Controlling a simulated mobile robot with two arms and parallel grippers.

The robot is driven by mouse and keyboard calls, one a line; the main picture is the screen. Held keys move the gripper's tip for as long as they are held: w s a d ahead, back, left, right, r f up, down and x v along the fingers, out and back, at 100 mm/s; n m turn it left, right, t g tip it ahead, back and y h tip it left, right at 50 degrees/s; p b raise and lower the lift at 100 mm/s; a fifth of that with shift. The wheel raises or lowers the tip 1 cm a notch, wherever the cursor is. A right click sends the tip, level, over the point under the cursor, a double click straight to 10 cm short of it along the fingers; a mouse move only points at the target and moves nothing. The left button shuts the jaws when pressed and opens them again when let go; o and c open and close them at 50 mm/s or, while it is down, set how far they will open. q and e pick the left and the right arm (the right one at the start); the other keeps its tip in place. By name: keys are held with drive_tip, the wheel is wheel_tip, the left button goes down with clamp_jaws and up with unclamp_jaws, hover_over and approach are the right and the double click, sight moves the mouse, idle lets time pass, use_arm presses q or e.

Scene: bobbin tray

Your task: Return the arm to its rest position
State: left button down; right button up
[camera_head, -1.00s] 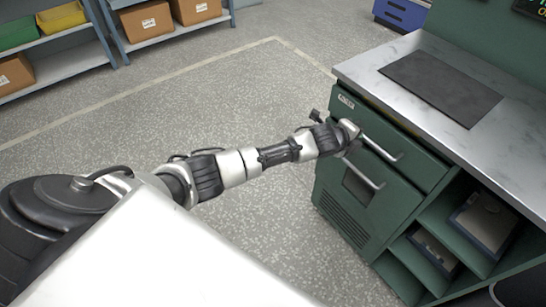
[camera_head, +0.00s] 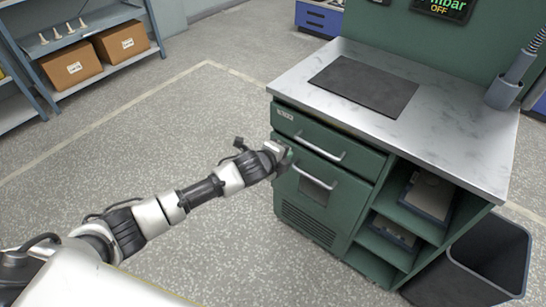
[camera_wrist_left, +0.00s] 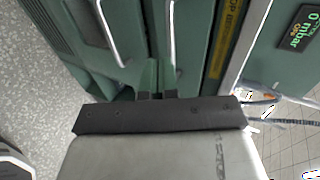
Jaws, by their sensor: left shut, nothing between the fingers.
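My left arm reaches out from the lower left in the head view. Its gripper (camera_head: 284,158) is in front of the green cabinet (camera_head: 268,180), near the left ends of the two drawer handles. In the left wrist view the gripper fingers (camera_wrist_left: 157,96) are shut with nothing between them, facing the green drawer fronts. The upper handle (camera_head: 320,147) and lower handle (camera_head: 315,178) are silver bars, and both drawers look closed. Whether the fingers touch the cabinet cannot be told. My right gripper is not in view.
The metal worktop (camera_head: 450,130) carries a dark mat (camera_head: 364,84). Open shelves (camera_head: 400,262) at the cabinet's right hold trays. A dark bin (camera_head: 480,262) stands at the right. A rack with cardboard boxes (camera_head: 71,64) is at the upper left. Speckled floor (camera_head: 150,120) between is clear.

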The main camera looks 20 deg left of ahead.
use_arm(q)
drive_tip(key=v, duration=0.5)
drive_tip(key=s+a+f+n+g+y+p, duration=0.1)
drive_tip(key=s+a+f+n, duration=0.25)
drive_tip(key=f, duration=0.45)
drive_tip(key=s+a+f+n+g+y+p, duration=0.15)
drive_tip(key=s+f+n, duration=0.3)
drive_tip(key=f, duration=0.45)
drive_tip(key=s+a+f+n+g+y, duration=0.1)
drive_tip(key=s+a+f+n+g, duration=0.15)
drive_tip(key=s+f, duration=0.4)
drive_tip(key=s+f+n+g, duration=0.2)
drive_tip(key=s+f, duration=0.3)
drive_tip(key=s, duration=0.6)
drive_tip(key=s+f+n+g+p, duration=0.1)
drive_tip(key=s+f+n, duration=0.3)
drive_tip(key=s, duration=0.8)
drive_tip(key=s+f+n+g, duration=0.2)
drive_tip(key=s+f, duration=0.6)
drive_tip(key=s, duration=0.4)
drive_tip(key=shift+s+d+n+g+y+p, duration=0.25)
drive_tip(key=shift+d+n+g+y+p, duration=0.1)
drive_tip(key=shift+d+n, duration=0.2)
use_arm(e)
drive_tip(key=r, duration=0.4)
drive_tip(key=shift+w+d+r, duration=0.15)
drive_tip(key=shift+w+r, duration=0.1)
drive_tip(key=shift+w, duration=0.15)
